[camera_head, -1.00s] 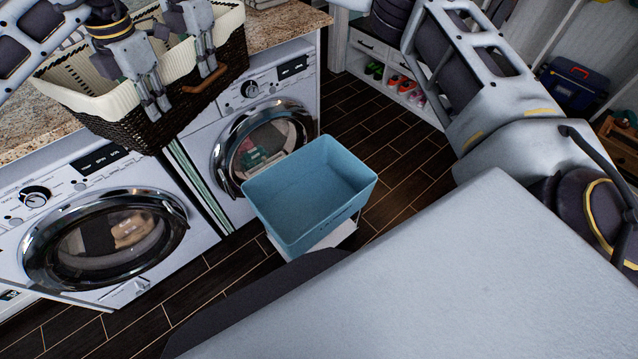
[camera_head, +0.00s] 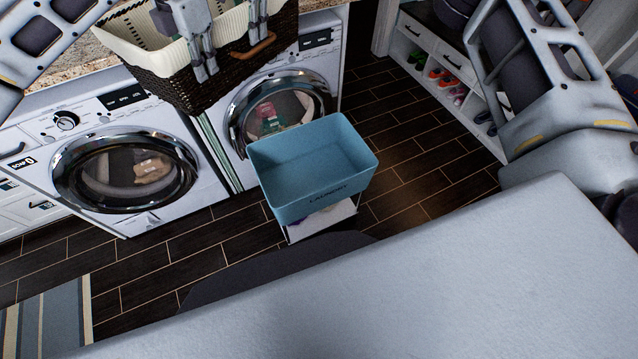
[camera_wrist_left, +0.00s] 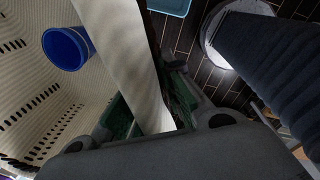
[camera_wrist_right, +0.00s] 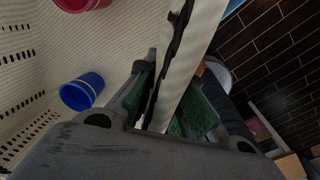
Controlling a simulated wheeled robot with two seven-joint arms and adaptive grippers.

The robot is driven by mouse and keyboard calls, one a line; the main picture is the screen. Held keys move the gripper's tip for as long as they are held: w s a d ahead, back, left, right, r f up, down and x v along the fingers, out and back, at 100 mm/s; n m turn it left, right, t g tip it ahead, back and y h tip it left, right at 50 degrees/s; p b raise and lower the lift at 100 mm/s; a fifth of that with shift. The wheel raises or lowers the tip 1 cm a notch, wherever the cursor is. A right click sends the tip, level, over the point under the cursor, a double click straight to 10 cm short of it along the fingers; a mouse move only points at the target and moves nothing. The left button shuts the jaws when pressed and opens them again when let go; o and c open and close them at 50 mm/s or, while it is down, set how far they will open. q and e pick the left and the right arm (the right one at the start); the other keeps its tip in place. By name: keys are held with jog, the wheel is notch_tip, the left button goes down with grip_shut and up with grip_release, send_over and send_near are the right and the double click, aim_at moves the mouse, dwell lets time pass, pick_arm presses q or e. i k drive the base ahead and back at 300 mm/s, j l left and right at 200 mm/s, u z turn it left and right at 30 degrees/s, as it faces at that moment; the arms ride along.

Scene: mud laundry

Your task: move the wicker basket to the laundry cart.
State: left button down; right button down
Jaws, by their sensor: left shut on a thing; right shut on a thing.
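The wicker basket (camera_head: 165,92) is dark brown with a cream liner and a tan handle, at the top of the head view above the washers. My left gripper (camera_head: 205,68) is shut on its near wall, and my right gripper (camera_head: 257,30) is shut on the same wall further right. The wrist views show fingers on both sides of the lined rim (camera_wrist_left: 115,40) (camera_wrist_right: 185,65). I cannot tell whether the basket touches the counter. The laundry cart (camera_head: 313,165), a blue open bin marked "LAUNDRY" over a white lower shelf, stands empty on the floor, below and right of the basket.
Two front-loading washers (camera_head: 125,172) (camera_head: 280,112) stand under the granite counter (camera_head: 60,62), behind the cart. A shoe shelf (camera_head: 440,55) is at the upper right. A blue cup (camera_wrist_left: 67,48) and a red cup (camera_wrist_right: 80,4) are inside the basket. Dark floor is clear around the cart.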

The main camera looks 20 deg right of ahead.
aim_at(312, 181)
jog(key=k+l, duration=0.25)
jog(key=l, duration=0.15)
jog(key=k+l+u, duration=0.15)
jog(key=l, duration=0.25)
jog(key=k+l, duration=0.35)
